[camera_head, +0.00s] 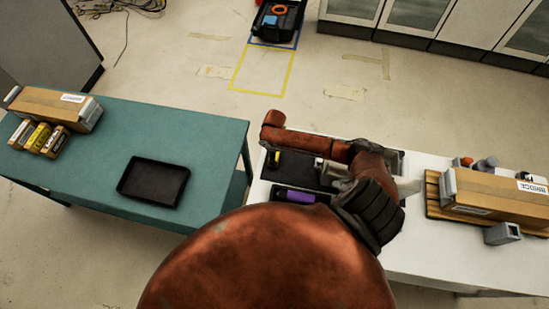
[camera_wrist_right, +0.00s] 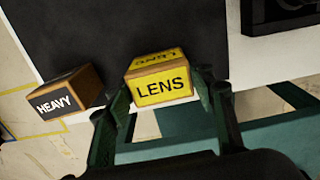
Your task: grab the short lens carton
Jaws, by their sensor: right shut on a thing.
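The lens carton (camera_wrist_right: 162,86) is a small brown box with yellow labels reading LENS on its front and top, seen in the right wrist view. My right gripper (camera_wrist_right: 171,103) has one finger on each side of it and is shut on it. I cannot tell whether the carton rests on the surface or is raised. In the head view my own arm hides most of this spot. My left gripper is not in view.
A carton marked HEAVY (camera_wrist_right: 69,91) stands just left of the lens carton. In the head view, a teal table (camera_head: 215,150) holds a black tray (camera_head: 153,181) and several small cartons. A long BRIDGE box (camera_head: 495,193) lies on a wooden pallet at right.

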